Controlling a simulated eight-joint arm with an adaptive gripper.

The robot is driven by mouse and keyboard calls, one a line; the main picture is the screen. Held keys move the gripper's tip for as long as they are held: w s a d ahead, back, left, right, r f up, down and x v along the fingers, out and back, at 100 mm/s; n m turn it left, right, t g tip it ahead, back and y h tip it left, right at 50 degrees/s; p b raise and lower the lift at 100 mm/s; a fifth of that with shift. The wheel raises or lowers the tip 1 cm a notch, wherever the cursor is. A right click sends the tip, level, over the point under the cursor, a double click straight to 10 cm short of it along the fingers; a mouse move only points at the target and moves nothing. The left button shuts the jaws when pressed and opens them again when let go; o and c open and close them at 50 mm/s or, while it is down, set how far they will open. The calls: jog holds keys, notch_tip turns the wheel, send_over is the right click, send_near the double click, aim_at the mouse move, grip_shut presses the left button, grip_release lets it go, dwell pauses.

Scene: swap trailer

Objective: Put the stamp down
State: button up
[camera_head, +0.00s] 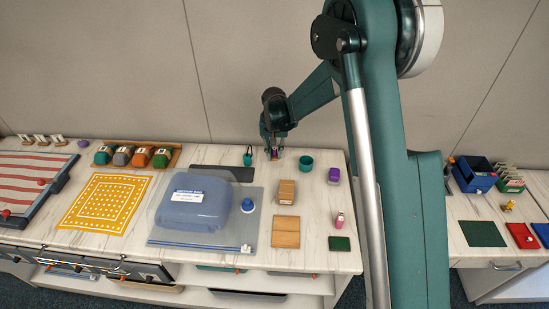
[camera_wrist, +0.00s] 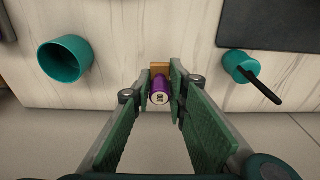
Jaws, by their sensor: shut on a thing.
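The stamp (camera_wrist: 159,92) has a purple handle with a small pale marked end facing the wrist camera. A tan wooden part just beyond it looks like its base. My gripper (camera_wrist: 160,80) is shut on the stamp, with a green finger on each side. In the head view, my gripper (camera_head: 273,151) points down near the back edge of the table, with a bit of purple between its fingers. I cannot tell whether the stamp's base touches the table.
A teal cup (camera_head: 306,163) stands right of my gripper, and a teal holder (camera_head: 247,159) with a dark pen stands left. A purple block (camera_head: 334,175), a wooden block (camera_head: 286,191) and a dark mat (camera_head: 222,172) are near. Pale tabletop lies bare around the stamp.

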aim_at(275, 158)
jog(key=shift+f, duration=1.35)
jog(key=shift+f, duration=0.1)
jog(key=o, duration=0.9)
jog(key=shift+c, duration=0.2)
notch_tip(275, 158, up, 12)
jog(key=s, duration=0.1)
jog(key=shift+s+p, duration=0.25)
jog(key=shift+p, duration=0.05)
jog(key=shift+d+r, duration=0.1)
jog(key=shift+r, duration=0.1)
